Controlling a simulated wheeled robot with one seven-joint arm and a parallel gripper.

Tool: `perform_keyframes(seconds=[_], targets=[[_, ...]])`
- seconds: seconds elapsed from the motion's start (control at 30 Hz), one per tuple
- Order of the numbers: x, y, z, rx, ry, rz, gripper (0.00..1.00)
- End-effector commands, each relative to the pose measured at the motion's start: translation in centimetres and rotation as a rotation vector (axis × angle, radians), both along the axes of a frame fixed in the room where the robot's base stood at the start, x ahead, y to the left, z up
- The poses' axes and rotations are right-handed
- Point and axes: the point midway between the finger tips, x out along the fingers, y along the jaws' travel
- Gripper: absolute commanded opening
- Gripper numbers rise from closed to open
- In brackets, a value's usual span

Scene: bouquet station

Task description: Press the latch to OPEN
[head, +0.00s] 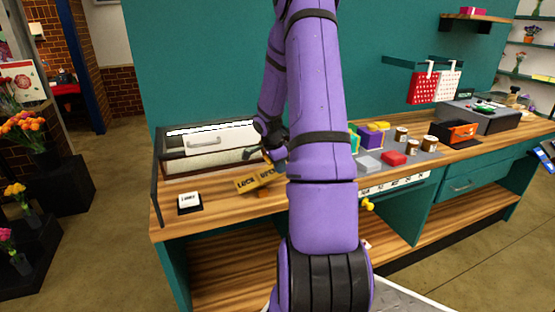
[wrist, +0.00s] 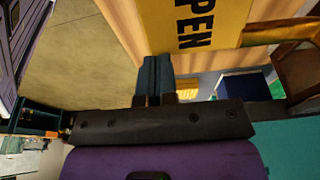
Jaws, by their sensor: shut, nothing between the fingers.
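A yellow sign (head: 248,184) with LOCK and OPEN lettering stands on the wooden counter in the head view. In the wrist view the same yellow sign (wrist: 225,22) shows the letters PEN close to my fingers. A yellow bar (wrist: 282,33) juts out beside it; I cannot tell if it is the latch. My gripper (head: 270,150) is just behind and above the sign's right end, partly hidden by my purple arm. In the wrist view my gripper (wrist: 153,72) has its dark fingers together and empty, near the sign's lettered face; contact is unclear.
A glass-fronted case (head: 205,148) with a handle stands behind the sign. A small white labelled block (head: 190,202) sits at the counter's left. Bare counter (head: 222,203) shows in front.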

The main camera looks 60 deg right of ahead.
Motion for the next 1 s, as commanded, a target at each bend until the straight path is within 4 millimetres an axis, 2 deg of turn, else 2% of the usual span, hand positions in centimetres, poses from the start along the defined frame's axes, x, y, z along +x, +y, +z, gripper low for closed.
perform_keyframes(seconds=[0.6,1.0], targets=[[-0.1,-0.2,-0.7,0.014,-0.01,0.0,0.0],[-0.7,-1.0,-2.4,0.188,-0.129,-0.006,0.0]])
